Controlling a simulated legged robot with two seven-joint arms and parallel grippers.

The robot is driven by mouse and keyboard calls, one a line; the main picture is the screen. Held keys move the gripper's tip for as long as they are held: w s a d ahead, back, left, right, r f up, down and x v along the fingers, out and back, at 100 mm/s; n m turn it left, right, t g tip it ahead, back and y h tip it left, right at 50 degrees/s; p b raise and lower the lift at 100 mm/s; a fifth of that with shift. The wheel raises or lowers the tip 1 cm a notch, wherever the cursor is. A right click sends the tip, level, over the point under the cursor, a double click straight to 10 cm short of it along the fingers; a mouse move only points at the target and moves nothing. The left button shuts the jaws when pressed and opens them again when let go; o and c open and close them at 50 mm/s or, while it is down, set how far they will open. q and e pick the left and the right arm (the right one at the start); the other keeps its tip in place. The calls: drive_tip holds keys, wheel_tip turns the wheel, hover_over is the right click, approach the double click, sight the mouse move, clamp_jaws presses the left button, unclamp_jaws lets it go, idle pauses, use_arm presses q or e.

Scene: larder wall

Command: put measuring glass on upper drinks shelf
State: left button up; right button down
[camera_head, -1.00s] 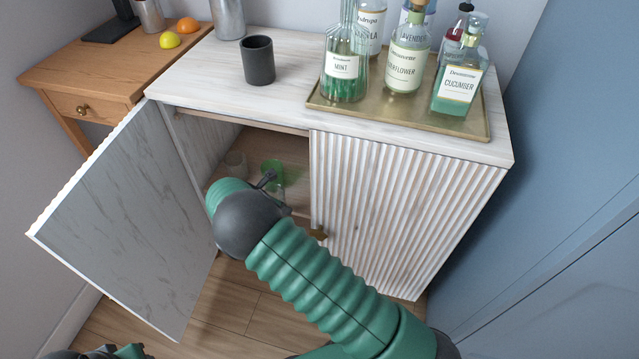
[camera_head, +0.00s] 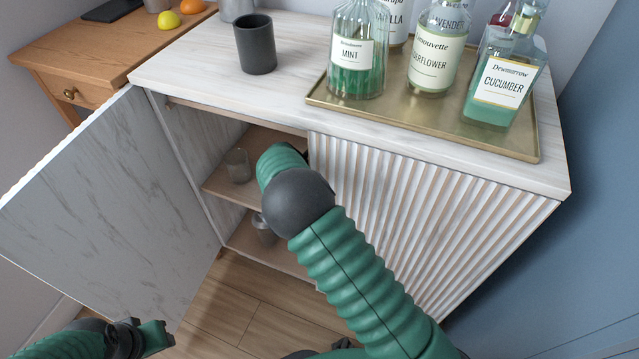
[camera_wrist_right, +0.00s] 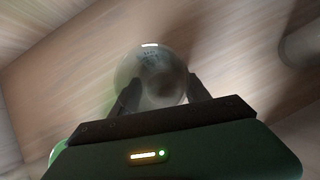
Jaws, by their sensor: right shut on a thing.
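In the right wrist view my right gripper (camera_wrist_right: 158,100) is shut on a clear round glass with faint marks on it, which I take to be the measuring glass (camera_wrist_right: 150,72). Wood-toned boards show blurred behind it. In the head view my right arm reaches into the open left side of the cabinet; its gripper and the held glass are hidden behind the arm. The upper shelf (camera_head: 218,190) inside bears a small clear tumbler (camera_head: 238,166) to the left of the arm. My left gripper (camera_head: 150,337) is at the bottom left, away from the cabinet; its fingers are unclear.
The open door (camera_head: 105,215) swings out left; the ribbed right door (camera_head: 420,215) is shut. A metal vessel (camera_head: 264,232) stands on the lower shelf. On top are a dark cup (camera_head: 255,45) and a brass tray (camera_head: 400,118) with several bottles.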

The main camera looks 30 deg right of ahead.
drive_tip(key=shift+w+a+r, duration=0.15)
drive_tip(key=shift+a, duration=0.55)
drive_tip(key=c, duration=1)
unclamp_jaws()
drive_tip(key=shift+d, duration=0.15)
drive_tip(key=o, duration=0.5)
drive_tip(key=shift+d+f, duration=0.25)
drive_tip(key=shift+d, duration=0.05)
drive_tip(key=shift+a, duration=0.2)
use_arm(q)
drive_tip(key=r+p, duration=0.1)
drive_tip(key=p, duration=0.1)
drive_tip(key=a+r+p, duration=0.1)
drive_tip(key=r+p, duration=0.1)
drive_tip(key=shift+w+r, duration=0.1)
drive_tip(key=shift+r, duration=0.2)
use_arm(e)
drive_tip(key=v, duration=0.8)
